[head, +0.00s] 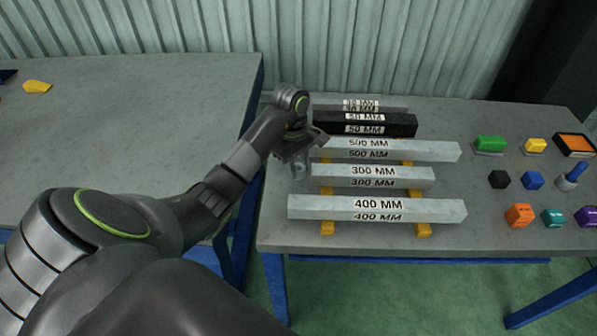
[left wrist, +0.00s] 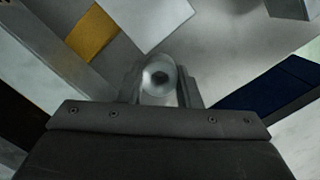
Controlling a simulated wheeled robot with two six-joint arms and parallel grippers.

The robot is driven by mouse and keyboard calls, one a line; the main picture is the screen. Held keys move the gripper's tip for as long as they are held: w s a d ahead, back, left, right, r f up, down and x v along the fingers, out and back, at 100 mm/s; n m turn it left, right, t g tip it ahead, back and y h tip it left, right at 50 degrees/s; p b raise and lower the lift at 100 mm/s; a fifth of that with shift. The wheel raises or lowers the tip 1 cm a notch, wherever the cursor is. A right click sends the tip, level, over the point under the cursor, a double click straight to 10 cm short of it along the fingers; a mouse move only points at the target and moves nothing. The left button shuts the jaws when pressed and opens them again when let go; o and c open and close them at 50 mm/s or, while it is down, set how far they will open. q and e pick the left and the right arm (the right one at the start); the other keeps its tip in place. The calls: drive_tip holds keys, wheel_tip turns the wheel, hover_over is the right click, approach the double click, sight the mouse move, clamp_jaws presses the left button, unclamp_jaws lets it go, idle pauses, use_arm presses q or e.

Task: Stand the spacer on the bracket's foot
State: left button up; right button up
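My left gripper (head: 302,160) is above the left end of the bars on the right table, pointing down. In the left wrist view its fingers (left wrist: 160,88) are closed around a small round light-grey piece with a darker centre, which looks like the spacer (left wrist: 158,78). The spacer also shows faintly under the gripper in the head view (head: 300,170). I cannot make out a bracket or its foot in either view. My right gripper is not in view.
White bars marked 500 MM (head: 440,150), 300 MM (head: 410,177) and 400 MM (head: 440,211) lie on yellow supports. A black 50 MM bar (head: 400,121) lies behind. Several coloured blocks stand at right, including a green one (head: 490,143). The left table (head: 130,120) is mostly clear.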

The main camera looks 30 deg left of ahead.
use_arm(q)
clamp_jaws()
drive_tip(key=shift+r, duration=0.1)
wheel_tip(320, 180, up, 10)
drive_tip(key=p, duration=0.9)
